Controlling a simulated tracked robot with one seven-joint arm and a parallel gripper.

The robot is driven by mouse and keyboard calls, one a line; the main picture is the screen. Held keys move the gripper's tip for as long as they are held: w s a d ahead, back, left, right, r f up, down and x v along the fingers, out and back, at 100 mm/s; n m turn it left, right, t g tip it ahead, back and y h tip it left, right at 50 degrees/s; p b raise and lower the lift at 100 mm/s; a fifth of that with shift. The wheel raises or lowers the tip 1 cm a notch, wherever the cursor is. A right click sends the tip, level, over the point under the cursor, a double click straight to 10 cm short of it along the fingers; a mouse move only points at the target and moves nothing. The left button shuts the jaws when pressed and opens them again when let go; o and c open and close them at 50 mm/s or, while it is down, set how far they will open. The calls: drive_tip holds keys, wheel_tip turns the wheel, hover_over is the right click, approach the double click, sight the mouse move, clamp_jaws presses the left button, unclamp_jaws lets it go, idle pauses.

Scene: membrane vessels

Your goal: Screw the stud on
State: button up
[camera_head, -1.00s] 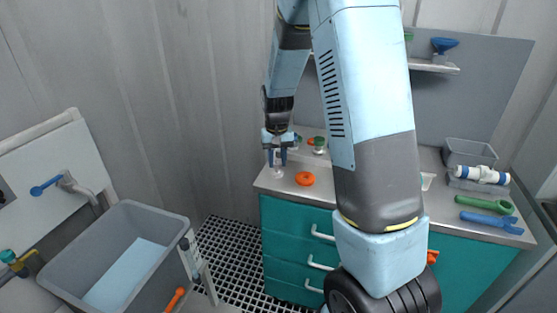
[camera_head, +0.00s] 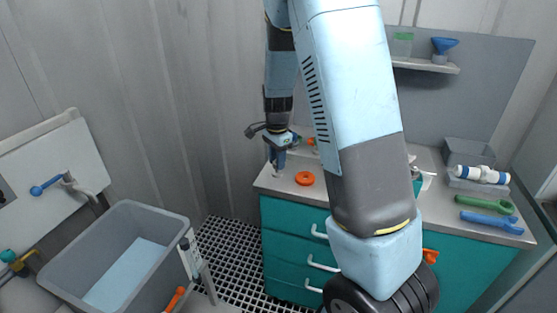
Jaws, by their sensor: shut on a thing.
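My gripper (camera_head: 276,164) is at the left end of the teal bench, low over its worktop. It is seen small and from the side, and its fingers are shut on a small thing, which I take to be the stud. The stud is almost wholly hidden between the fingers, and I cannot tell whether its thread is engaged. An orange ring (camera_head: 305,178) lies flat on the worktop just to the right of the gripper.
My arm hides the middle of the bench. At its right are a grey bin (camera_head: 468,152), a white-and-blue cylinder (camera_head: 481,174), a green wrench (camera_head: 482,202) and a blue wrench (camera_head: 490,221). A shelf (camera_head: 425,65) holds a blue funnel (camera_head: 444,45). A grey tub (camera_head: 130,258) stands left.

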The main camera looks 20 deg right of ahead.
drive_tip(key=shift+w+r+m, duration=0.1)
drive_tip(key=shift+m, duration=0.2)
drive_tip(key=o, duration=1.1)
